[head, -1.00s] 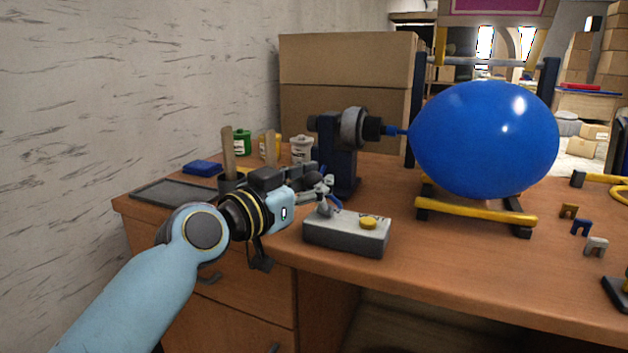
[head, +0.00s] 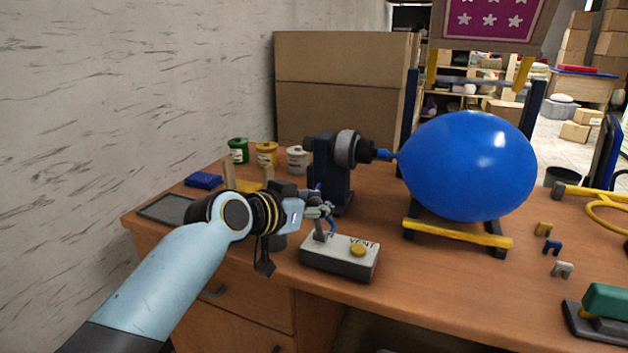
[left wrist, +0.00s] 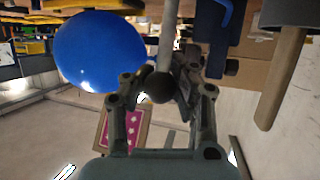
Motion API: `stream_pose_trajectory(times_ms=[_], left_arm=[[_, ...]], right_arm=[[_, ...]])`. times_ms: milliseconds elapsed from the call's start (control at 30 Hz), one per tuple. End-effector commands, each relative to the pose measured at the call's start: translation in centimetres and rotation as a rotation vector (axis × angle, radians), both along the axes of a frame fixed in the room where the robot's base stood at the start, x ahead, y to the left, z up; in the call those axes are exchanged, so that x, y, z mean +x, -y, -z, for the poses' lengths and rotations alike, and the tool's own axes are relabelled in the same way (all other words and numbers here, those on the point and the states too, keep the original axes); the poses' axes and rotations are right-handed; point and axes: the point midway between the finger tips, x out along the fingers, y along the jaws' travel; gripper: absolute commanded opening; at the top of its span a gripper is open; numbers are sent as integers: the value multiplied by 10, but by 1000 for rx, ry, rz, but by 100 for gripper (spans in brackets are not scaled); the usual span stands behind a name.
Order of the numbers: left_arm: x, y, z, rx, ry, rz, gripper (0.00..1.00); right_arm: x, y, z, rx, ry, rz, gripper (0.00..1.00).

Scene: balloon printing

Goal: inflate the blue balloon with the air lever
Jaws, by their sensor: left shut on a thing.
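The blue balloon (head: 468,165) is large and round, its neck on the nozzle of the dark pump stand (head: 335,170). It hangs above a cradle with a yellow front bar (head: 457,233). The balloon also shows in the left wrist view (left wrist: 98,52). The grey control box (head: 338,262) carries a yellow vent button (head: 358,250) and the air lever (head: 320,228). My left gripper (head: 322,210) is shut on the lever's top. In the left wrist view the lever's dark knob (left wrist: 160,87) sits between the fingers. My right gripper is out of view.
Green, yellow and white pots (head: 267,154) stand at the back left beside a blue pad (head: 204,180). Small clips (head: 553,247) and a green-handled stamp (head: 606,302) lie at the right. A pink star-patterned screen frame (head: 493,20) hangs above the balloon.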

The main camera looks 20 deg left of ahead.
Motion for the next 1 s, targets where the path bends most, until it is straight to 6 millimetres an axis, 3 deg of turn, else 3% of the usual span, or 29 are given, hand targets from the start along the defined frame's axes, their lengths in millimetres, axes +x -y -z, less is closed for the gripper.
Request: stream_pose_trajectory(times_ms=[33,200,300,600,1000], left_arm=[[7,-1,-19,2,-26,-3,0],[23,-1,-20,8,-176,-4,0],[32,0,-18,11,-267,-4,0],[52,-1,-8,13,-286,-6,0],[52,-2,-10,17,-282,-6,0]], right_arm=[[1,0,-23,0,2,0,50],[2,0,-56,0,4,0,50],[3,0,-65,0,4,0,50],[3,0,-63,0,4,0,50],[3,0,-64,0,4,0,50]])
